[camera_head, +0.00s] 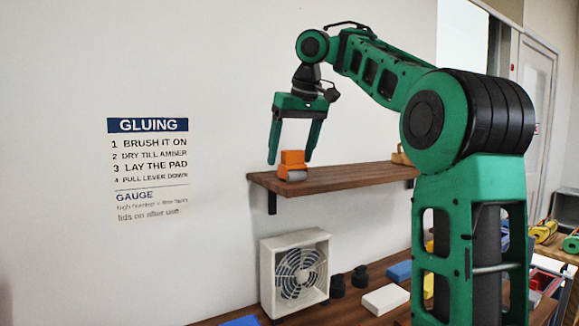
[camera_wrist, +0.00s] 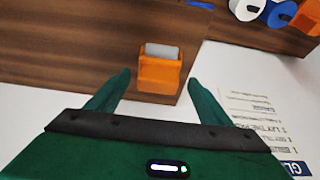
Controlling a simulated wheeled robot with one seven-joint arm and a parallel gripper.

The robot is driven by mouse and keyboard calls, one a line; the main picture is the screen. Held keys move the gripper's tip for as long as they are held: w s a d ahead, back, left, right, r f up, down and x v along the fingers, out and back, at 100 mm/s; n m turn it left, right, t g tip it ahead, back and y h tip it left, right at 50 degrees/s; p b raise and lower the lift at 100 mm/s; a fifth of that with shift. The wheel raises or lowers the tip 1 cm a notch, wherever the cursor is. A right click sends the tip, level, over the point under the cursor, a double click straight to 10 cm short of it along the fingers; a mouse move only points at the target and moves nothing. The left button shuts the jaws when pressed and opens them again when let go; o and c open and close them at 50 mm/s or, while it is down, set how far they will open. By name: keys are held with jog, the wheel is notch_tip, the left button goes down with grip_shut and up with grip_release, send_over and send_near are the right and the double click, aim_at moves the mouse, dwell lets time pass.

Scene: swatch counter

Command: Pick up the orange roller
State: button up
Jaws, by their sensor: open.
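The orange roller (camera_head: 292,163) sits near the left end of a wooden wall shelf (camera_head: 340,176). It has an orange body with a grey part low on its front. In the wrist view the roller (camera_wrist: 159,73) lies ahead of and between the fingertips, with its pale grey part at the far side. My gripper (camera_head: 291,157) is open and reaches down over the shelf end, with one finger on each side of the roller. In the wrist view my gripper (camera_wrist: 158,80) shows both green fingers apart with nothing held between them. I cannot tell whether either finger touches the roller.
A light wooden item (camera_head: 400,155) stands farther right on the shelf. Below, a white fan (camera_head: 296,272), dark knobs, a white block (camera_head: 385,299) and a blue block (camera_head: 399,271) stand on the counter. A gluing notice (camera_head: 148,165) is on the wall. The shelf middle is clear.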

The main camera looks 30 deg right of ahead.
aim_at(289, 163)
jog(key=shift+w+f, duration=0.15)
jog(key=shift+f, duration=0.45)
jog(key=shift+f, duration=0.35)
jog(key=shift+w+f, duration=0.25)
jog(key=shift+f, duration=0.15)
jog(key=shift+w+f, duration=0.1)
jog(key=shift+f, duration=0.1)
jog(key=shift+w+d+f, duration=0.1)
jog(key=shift+d+f, duration=0.05)
jog(key=shift+f, duration=0.1)
jog(key=c, duration=1.2)
